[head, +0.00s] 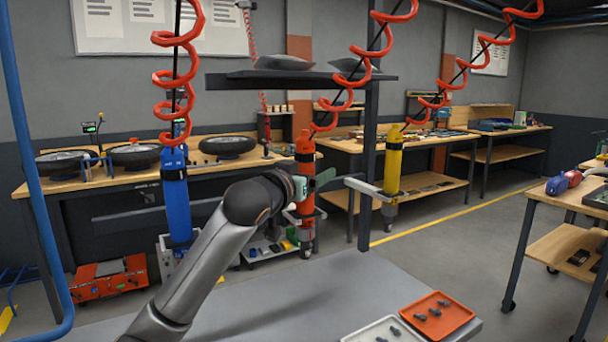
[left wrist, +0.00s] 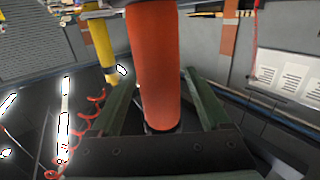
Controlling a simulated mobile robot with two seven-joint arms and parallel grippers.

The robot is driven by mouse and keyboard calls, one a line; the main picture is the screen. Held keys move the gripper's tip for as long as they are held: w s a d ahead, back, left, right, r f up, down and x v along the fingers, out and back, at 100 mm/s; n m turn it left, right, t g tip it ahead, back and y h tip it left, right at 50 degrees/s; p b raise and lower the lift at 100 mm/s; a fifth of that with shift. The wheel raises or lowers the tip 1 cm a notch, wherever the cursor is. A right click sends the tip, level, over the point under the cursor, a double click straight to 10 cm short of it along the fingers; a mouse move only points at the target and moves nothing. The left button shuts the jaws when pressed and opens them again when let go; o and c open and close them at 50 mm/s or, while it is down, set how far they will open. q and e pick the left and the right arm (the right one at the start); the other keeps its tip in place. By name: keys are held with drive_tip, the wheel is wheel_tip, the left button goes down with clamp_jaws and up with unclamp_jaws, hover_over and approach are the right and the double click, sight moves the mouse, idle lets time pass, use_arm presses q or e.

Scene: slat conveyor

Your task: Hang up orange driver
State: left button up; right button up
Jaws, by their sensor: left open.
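The orange driver (head: 305,150) hangs upright below a red coiled hose in the middle of the head view. My left gripper (head: 314,184) is at its body, with dark green fingers open. In the left wrist view the orange driver (left wrist: 155,65) stands between the two spread fingers of my left gripper (left wrist: 158,85), with a gap visible on the right side. A pale bracket (head: 292,215) shows beside the driver's lower part; my gripper and arm hide part of this area, so I cannot tell whether it holds the driver. My right gripper is not in view.
A blue driver (head: 176,205) hangs at left and a yellow driver (head: 393,165) at right, beside a pale bracket (head: 368,187). A dark post (head: 371,120) stands between orange and yellow. A grey table (head: 270,305) in front bears an orange tray (head: 458,320) and a white tray (head: 358,338).

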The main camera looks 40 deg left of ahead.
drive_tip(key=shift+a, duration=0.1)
use_arm(q)
drive_tip(key=shift+s+d+b, duration=0.25)
drive_tip(key=shift+s+b, duration=0.05)
drive_tip(key=shift+s, duration=0.95)
drive_tip(key=s+d+b, duration=0.1)
drive_tip(key=s+d, duration=0.1)
drive_tip(key=s, duration=0.8)
drive_tip(key=shift+r, duration=0.25)
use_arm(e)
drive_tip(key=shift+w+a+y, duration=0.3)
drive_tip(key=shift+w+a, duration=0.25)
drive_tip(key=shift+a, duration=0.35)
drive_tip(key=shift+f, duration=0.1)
